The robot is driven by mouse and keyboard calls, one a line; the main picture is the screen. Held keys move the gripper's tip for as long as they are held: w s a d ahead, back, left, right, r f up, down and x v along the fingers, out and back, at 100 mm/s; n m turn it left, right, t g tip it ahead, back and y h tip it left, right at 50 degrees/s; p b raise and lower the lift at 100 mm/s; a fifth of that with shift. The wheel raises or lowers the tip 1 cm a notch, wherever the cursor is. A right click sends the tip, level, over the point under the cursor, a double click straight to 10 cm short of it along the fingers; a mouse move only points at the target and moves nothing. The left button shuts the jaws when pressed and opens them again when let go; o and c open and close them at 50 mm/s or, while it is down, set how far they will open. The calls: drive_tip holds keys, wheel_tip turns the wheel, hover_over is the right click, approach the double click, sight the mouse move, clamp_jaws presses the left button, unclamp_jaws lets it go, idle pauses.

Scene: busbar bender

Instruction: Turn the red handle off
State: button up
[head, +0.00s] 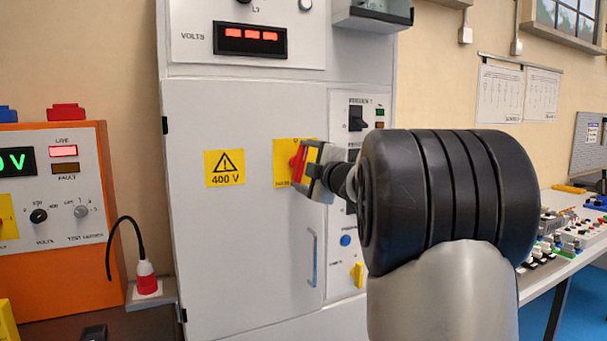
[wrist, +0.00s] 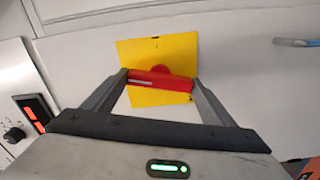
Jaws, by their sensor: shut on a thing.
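The red handle (wrist: 160,79) sits on a yellow plate (wrist: 157,50) on the grey cabinet door. In the wrist view it lies crosswise between my two fingers, one at each end of it. In the head view the red handle (head: 297,164) shows at the left edge of my gripper (head: 312,172), in front of the yellow plate (head: 283,150). My gripper (wrist: 161,84) is shut on the red handle. My gripper and arm hide the plate's right part in the head view.
The cabinet door (head: 250,270) has a 400 V warning sign (head: 225,168) and a vertical door pull (head: 312,258). A control strip (head: 345,225) with switches is to its right. An orange test unit (head: 60,285) stands left. A bench with controls (head: 565,235) is at right.

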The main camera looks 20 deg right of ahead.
drive_tip(key=shift+n+b, duration=0.8)
drive_tip(key=shift+n, duration=0.7)
drive_tip(key=o, duration=1.5)
drive_tip(key=shift+s, duration=0.1)
